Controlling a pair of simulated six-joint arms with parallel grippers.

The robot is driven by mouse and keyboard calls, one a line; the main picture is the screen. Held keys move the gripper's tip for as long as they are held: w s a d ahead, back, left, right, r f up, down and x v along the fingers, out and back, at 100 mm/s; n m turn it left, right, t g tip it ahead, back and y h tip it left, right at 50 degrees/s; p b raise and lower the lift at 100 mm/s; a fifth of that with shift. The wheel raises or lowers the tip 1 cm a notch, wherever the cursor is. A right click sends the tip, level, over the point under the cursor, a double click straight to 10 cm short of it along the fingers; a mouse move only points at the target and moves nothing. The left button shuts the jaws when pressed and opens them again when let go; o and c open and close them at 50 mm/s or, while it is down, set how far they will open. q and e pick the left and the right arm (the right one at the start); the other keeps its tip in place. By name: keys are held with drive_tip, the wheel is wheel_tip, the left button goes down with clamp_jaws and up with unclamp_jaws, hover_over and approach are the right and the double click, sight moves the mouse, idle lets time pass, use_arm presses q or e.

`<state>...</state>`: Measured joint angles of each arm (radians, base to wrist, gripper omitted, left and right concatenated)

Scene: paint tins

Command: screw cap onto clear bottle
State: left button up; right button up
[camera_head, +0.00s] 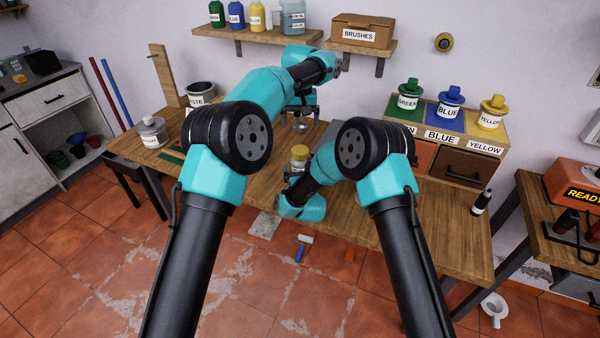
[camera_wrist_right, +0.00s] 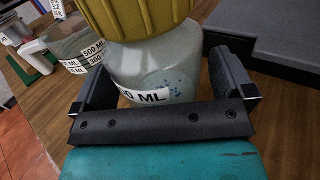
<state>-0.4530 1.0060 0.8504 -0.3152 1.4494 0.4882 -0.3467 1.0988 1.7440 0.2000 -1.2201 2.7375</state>
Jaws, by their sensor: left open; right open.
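The clear bottle (camera_head: 299,168) stands on the wooden table, with a yellow cap (camera_head: 299,152) on its top; I cannot tell how tightly it sits. In the right wrist view the ribbed cap (camera_wrist_right: 140,15) sits over the bottle (camera_wrist_right: 150,65), whose label ends in "0 ML". My right gripper (camera_wrist_right: 160,75) is open, one finger on each side of the bottle; no clear contact shows. In the head view it is mostly hidden behind its arm. My left gripper (camera_head: 300,110) is open, pointing down above a small glass container (camera_head: 300,124) behind the bottle.
Clear vessels (camera_wrist_right: 80,50) with "500 ML" and "300" labels stand left in the right wrist view. A grey slab (camera_wrist_right: 280,35) lies at right. A paste pot (camera_head: 201,93) and a grey-lidded tin (camera_head: 151,131) stand left; green, blue and yellow tins (camera_head: 449,106) stand right.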

drive_tip(key=shift+s, duration=0.1)
drive_tip(key=s+d, duration=0.3)
drive_tip(key=s, duration=1.4)
